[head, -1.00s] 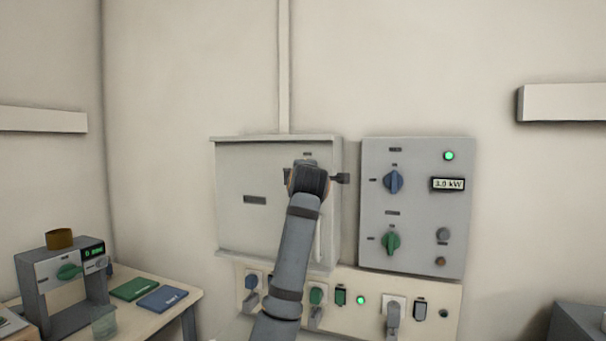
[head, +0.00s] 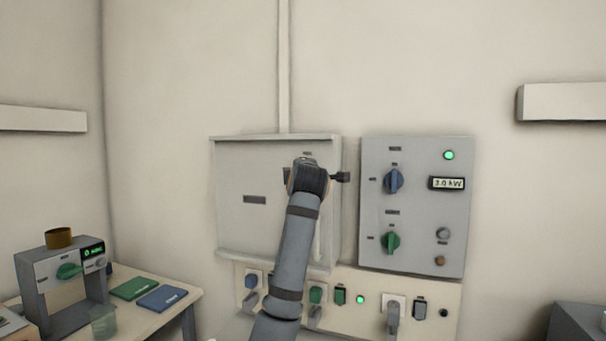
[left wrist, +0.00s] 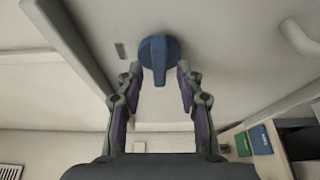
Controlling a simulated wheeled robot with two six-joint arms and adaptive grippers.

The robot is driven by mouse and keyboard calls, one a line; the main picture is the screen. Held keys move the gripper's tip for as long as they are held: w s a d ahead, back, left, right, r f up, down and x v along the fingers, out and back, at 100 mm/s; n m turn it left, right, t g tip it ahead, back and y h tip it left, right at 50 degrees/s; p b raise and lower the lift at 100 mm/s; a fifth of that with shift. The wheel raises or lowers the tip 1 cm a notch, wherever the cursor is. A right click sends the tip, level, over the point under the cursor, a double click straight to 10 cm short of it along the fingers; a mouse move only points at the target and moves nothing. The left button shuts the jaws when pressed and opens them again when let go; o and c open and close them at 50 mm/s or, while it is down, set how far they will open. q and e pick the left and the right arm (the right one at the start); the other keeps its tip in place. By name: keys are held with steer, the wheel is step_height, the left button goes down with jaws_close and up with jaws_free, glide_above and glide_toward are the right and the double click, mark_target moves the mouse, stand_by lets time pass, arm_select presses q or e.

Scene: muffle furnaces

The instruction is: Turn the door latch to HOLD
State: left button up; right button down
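The door latch is a blue round knob with a bar handle (left wrist: 158,52), seen in the left wrist view on a pale furnace door. Its bar points down in that picture, towards my gripper. My left gripper (left wrist: 159,72) is open, with one fingertip on either side of the bar and a gap showing on both sides. In the head view my left arm covers the latch and my fingers, in front of the grey furnace door (head: 245,225). My right gripper is not in view.
Right of the door is a grey control panel (head: 415,255) with blue and green knobs, a lit green lamp and a 3.0 kW display. Below runs a socket strip (head: 380,285) with plugs and switches. A side table (head: 190,298) at left holds a small device and two booklets.

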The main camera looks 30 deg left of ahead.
arm_select(q)
steer(key=v, duration=1.1)
steer(key=shift+s+d, duration=0.2)
steer(key=shift+s, duration=0.1)
